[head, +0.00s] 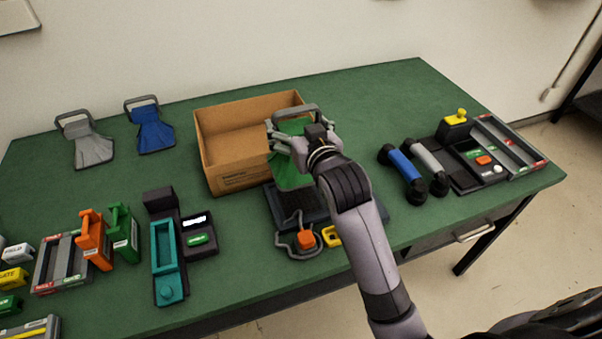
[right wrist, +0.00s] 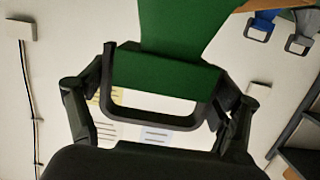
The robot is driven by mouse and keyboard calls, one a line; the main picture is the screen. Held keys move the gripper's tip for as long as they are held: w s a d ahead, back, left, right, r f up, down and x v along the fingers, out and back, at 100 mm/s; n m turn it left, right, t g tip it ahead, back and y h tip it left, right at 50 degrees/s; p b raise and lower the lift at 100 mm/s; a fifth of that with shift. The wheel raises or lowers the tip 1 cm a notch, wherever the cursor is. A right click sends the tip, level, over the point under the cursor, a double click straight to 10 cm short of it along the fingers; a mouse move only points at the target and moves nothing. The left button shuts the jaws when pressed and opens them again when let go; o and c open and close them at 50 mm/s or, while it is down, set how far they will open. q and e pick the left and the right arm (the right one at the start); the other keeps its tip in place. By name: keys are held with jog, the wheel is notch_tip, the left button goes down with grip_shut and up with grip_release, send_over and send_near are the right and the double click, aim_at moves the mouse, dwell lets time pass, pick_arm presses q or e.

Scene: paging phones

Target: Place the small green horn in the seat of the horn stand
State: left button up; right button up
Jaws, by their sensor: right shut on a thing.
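The green horn (head: 287,172) hangs above the table in the head view, its flared part down and its grey handle (head: 297,109) on top. My right gripper (head: 312,138) is shut on it near the top. The right wrist view shows the green body (right wrist: 185,25) and dark handle frame (right wrist: 150,121) between the fingers. A dark flat base (head: 277,207), which looks like the horn stand, lies under the horn, partly hidden by horn and arm. Its seat cannot be made out, nor whether the horn touches it. My left gripper is not in view.
An open cardboard box (head: 207,150) stands just behind the horn. Grey (head: 88,147) and blue (head: 153,130) horns lie at back left. A teal cradle (head: 166,250) is left of the base. Blue (head: 402,163) and grey (head: 428,158) handsets lie right of my arm.

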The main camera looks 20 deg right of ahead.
jog(key=f, duration=0.4)
jog(key=shift+s+d+f, duration=0.15)
jog(key=shift+s+f, duration=0.05)
jog(key=shift+f, duration=0.1)
notch_tip(320, 180, down, 3)
jog(key=shift+f, duration=0.45)
notch_tip(320, 180, down, 3)
jog(key=shift+f, duration=0.5)
jog(key=o, duration=1.6)
jog(key=shift+c, duration=0.2)
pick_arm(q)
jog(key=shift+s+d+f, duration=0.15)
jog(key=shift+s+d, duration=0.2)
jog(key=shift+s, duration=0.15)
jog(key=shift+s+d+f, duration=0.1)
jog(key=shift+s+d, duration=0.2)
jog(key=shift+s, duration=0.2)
pick_arm(e)
jog(key=shift+o, duration=1.4)
